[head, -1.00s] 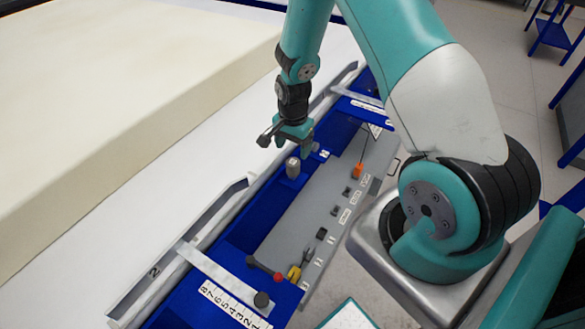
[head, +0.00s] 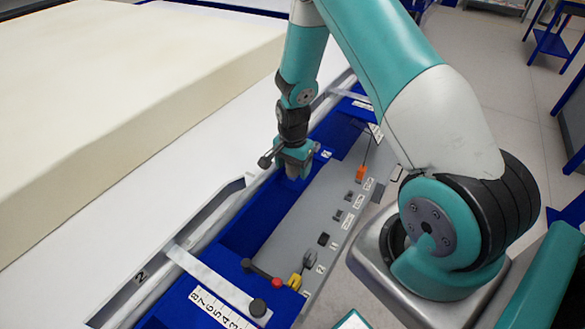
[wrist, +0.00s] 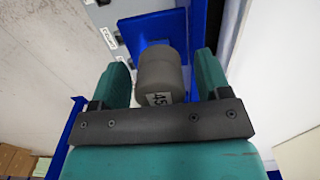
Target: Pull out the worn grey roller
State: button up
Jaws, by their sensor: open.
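The worn grey roller (wrist: 160,68) shows in the wrist view as a short grey cylinder with a white number label, standing against a blue plate. My gripper (wrist: 161,84) is open, with one teal finger on each side of the roller. A gap shows between the roller and each finger. In the head view my gripper (head: 293,168) is lowered at the blue frame and hides the roller.
The blue frame (head: 240,235) runs along the white conveyor bed, which carries a large cream foam block (head: 130,90). A grey panel (head: 290,228) beside it holds an orange item (head: 361,173), a yellow item (head: 295,281) and several dark slots. A numbered scale (head: 215,308) lies in front.

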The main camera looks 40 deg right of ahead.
dwell(0.9)
jog(key=c, duration=1.2)
jog(key=shift+r+p, duration=2.4)
jog(key=shift+r, duration=0.65)
